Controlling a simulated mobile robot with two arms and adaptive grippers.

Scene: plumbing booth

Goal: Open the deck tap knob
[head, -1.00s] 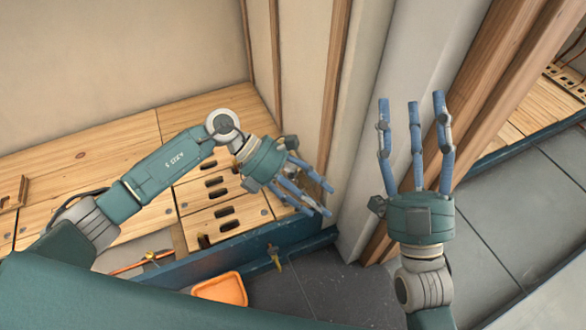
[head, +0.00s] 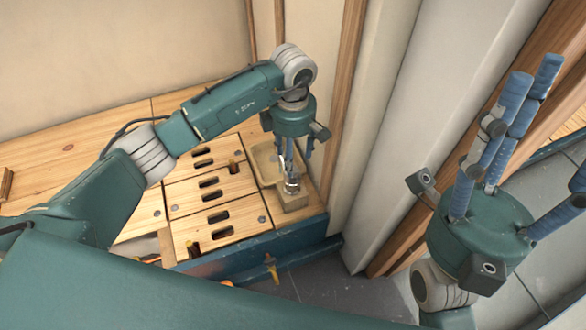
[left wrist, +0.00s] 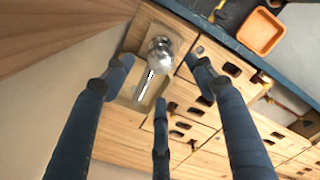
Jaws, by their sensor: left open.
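The deck tap is a shiny metal fitting with a rounded knob (left wrist: 160,48) and a thin spout, mounted on a pale wooden block (left wrist: 139,62). In the head view the knob (head: 292,184) sits near the front right corner of the wooden deck, partly hidden by my fingers. My left gripper (head: 292,165) points down over the tap, open. In the left wrist view its fingertips (left wrist: 160,72) are spread around the tap, with the knob between and beyond them; contact cannot be told. My right gripper (head: 535,145) is raised at the right, fingers spread and empty.
A wooden post and pale wall (head: 385,130) stand close right of the tap. Slotted wooden deck panels (head: 212,190) lie to its left. A blue edge beam (head: 250,245) runs in front, with a yellow valve (head: 271,266) below. An orange tray (left wrist: 260,32) shows in the left wrist view.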

